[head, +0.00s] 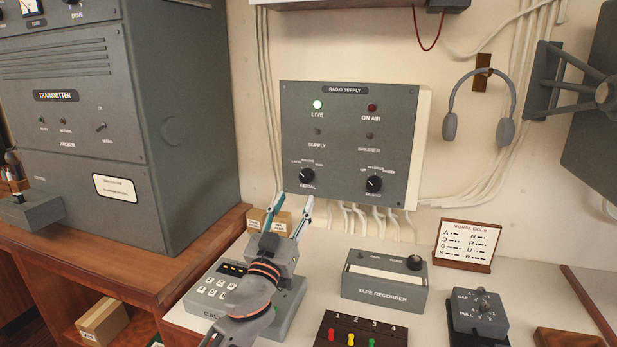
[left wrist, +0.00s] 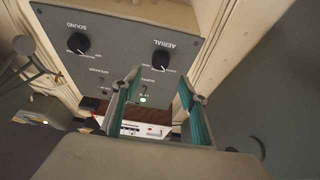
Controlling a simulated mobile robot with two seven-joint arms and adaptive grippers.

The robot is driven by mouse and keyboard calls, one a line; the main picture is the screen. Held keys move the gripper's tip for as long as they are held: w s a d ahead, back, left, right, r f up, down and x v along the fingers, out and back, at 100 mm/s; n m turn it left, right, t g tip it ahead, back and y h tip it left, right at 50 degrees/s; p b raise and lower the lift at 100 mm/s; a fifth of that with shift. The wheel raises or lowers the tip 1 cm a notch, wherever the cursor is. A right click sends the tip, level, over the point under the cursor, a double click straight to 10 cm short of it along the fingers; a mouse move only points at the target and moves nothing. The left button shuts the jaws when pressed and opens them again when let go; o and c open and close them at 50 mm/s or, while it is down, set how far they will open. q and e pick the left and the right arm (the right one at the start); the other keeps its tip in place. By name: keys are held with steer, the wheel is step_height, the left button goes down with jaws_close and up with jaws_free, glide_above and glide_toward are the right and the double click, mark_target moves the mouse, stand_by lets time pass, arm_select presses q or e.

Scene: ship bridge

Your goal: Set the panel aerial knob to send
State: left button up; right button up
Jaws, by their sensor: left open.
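The grey radio supply panel (head: 345,145) is mounted on the wall. Its black aerial knob (head: 306,175) is at the lower left, under small position labels; I cannot tell for sure which one its pointer is on. My left gripper (head: 292,200) is open and empty, with its fingertips just below the aerial knob and apart from it. In the left wrist view the panel is upside down, and the aerial knob (left wrist: 160,62) shows just beyond the open fingers (left wrist: 158,80). My right gripper is in neither view.
A second black knob (head: 374,184) is on the panel's right. Below are a keypad unit (head: 287,302) under my left arm, a small cardboard box (head: 256,218), and a tape recorder (head: 384,284). The transmitter cabinet (head: 120,130) stands at left. Headphones (head: 450,125) hang at right.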

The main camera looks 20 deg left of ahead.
mark_target(305, 178)
arm_select(q)
steer(key=x, duration=0.8)
steer(key=shift+p, duration=0.3)
steer(key=c, duration=1.1)
